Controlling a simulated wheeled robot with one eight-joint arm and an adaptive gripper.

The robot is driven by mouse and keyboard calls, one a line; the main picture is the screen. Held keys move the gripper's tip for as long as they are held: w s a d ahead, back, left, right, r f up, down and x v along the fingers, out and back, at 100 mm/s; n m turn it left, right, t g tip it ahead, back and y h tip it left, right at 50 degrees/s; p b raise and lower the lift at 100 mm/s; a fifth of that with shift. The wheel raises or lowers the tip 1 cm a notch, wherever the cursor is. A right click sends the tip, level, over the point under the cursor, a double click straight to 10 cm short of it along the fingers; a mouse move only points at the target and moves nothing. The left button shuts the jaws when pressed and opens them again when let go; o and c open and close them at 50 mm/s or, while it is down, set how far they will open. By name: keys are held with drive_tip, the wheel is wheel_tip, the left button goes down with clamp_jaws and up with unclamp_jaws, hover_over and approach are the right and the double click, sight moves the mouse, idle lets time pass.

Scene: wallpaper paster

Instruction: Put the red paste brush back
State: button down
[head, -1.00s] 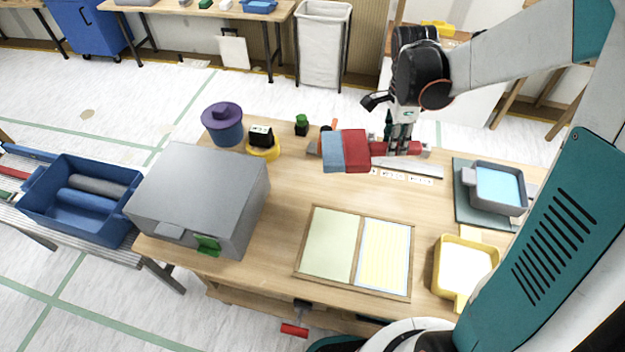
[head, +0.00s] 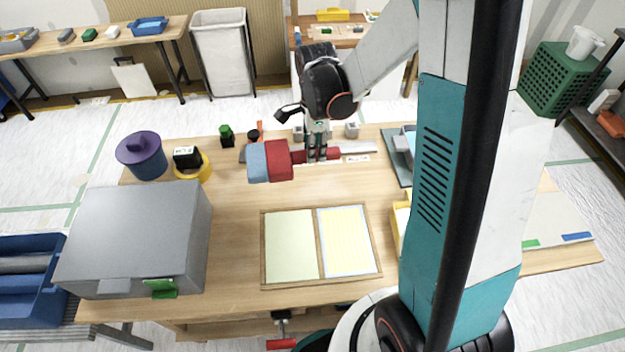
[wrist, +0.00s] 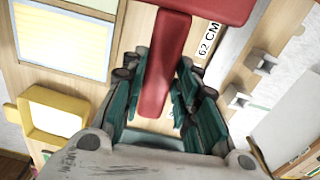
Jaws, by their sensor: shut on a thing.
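The red paste brush has a red block (head: 279,160), blue-grey bristles (head: 257,163) at its left and a red handle (head: 334,153) to the right. My gripper (head: 317,156) points down and is shut on the handle, holding the brush over the rear of the wooden table. The brush lies roughly level, bristles to the left. In the wrist view, the red handle (wrist: 165,70) runs between the fingers, and the red block (wrist: 215,8) is cut off at the top.
Two small grey brackets (head: 352,130) (head: 298,132) stand at the table's back edge, near a metal ruler. A grey box (head: 140,235), purple-lidded pot (head: 142,155) and yellow tape (head: 192,168) are left. A framed panel (head: 320,245) lies in front. My arm partly hides a yellow tray (head: 398,228).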

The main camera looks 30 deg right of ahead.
wheel_tip(320, 180, down, 12)
drive_tip(key=b, duration=0.4)
drive_tip(key=shift+r, duration=0.25)
drive_tip(key=c, duration=1.2)
unclamp_jaws()
drive_tip(key=shift+c, duration=0.2)
